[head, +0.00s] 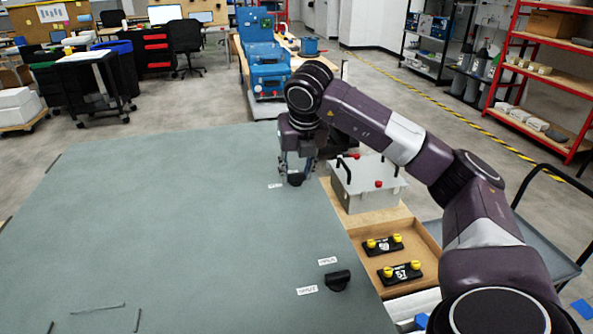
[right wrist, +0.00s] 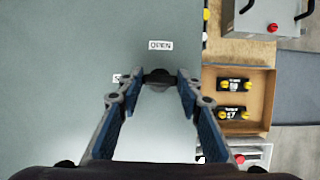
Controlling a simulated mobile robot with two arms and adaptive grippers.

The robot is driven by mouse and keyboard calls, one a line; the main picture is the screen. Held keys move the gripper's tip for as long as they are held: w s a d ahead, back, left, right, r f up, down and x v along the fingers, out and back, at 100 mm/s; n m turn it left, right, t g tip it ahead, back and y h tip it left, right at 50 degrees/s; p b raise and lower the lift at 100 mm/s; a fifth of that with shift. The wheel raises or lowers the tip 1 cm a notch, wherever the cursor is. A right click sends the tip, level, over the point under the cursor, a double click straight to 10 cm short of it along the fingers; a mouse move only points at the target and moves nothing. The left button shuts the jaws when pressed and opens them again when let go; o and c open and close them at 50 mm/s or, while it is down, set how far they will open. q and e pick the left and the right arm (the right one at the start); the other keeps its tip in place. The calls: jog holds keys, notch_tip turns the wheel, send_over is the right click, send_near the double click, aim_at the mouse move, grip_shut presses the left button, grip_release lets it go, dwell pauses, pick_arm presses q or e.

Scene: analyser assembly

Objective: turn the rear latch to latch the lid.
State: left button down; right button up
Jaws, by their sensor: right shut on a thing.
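The lid (head: 180,230) is a wide grey-green panel filling the lower left of the head view. The rear latch (head: 295,181) is a small black knob near the lid's right edge. My right gripper (head: 296,172) points down over it and is shut on it. In the right wrist view the knob (right wrist: 158,77) sits between the fingertips, which partly cover it. An "OPEN" label (right wrist: 160,45) lies above it in that view; a second label, left of the knob, is mostly hidden by a finger. Another black latch (head: 337,281) stands nearer, with two white labels beside it. My left gripper is not in view.
A wooden tray (head: 425,232) right of the lid holds black parts with yellow knobs (head: 384,245). A grey box (head: 368,185) with black handles and red knobs stands behind it, close to my right arm.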

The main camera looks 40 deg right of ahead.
jog(key=o, duration=1.2)
jog(key=shift+c, duration=0.2)
jog(key=v, duration=1.2)
jog(key=shift+w, duration=0.1)
